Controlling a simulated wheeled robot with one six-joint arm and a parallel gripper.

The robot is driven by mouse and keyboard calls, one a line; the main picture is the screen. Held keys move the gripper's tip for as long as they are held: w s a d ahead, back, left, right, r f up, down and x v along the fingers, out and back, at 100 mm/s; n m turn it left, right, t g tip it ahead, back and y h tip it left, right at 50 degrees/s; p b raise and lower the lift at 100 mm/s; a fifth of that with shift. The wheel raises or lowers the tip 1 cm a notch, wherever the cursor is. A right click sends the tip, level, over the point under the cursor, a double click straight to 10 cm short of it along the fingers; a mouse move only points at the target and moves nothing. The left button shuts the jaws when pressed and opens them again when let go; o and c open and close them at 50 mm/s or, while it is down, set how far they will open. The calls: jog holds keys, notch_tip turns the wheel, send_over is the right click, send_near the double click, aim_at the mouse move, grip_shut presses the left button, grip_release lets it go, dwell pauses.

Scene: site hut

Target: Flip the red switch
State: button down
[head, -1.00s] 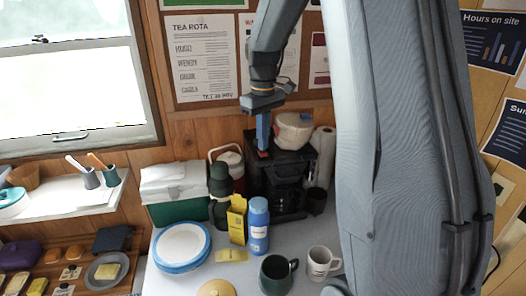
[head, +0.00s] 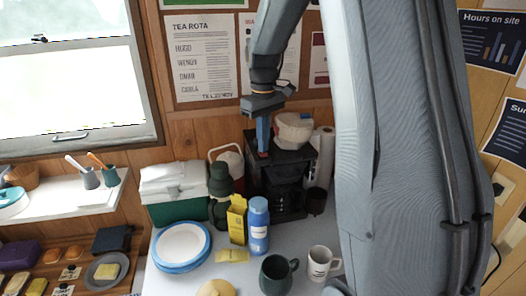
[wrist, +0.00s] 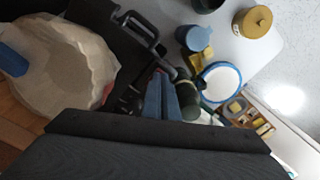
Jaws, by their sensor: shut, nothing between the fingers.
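The black coffee machine (head: 280,182) stands against the wooden wall at the back of the table. My gripper (head: 263,150) points down at the left part of its top, with its blue fingers shut and empty. A small patch of red, the red switch (head: 264,155), shows right at the fingertips and is mostly covered by them. I cannot tell whether the fingers touch it or which way it is set. In the wrist view the shut fingers (wrist: 161,95) reach over the dark machine, and a bit of red shows just beyond their tips.
A pale bag-like thing (head: 294,130) sits on the machine's right rear, close to my gripper. A blue bottle (head: 258,225), a yellow carton (head: 236,218), a dark green flask (head: 220,180) and a cooler (head: 175,192) stand to the front and left. Mugs (head: 278,273) are in front.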

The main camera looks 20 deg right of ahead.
jog(key=shift+f, duration=0.25)
jog(key=shift+r, duration=0.15)
notch_tip(320, 180, up, 7)
jog(key=p, duration=0.5)
dwell(0.4)
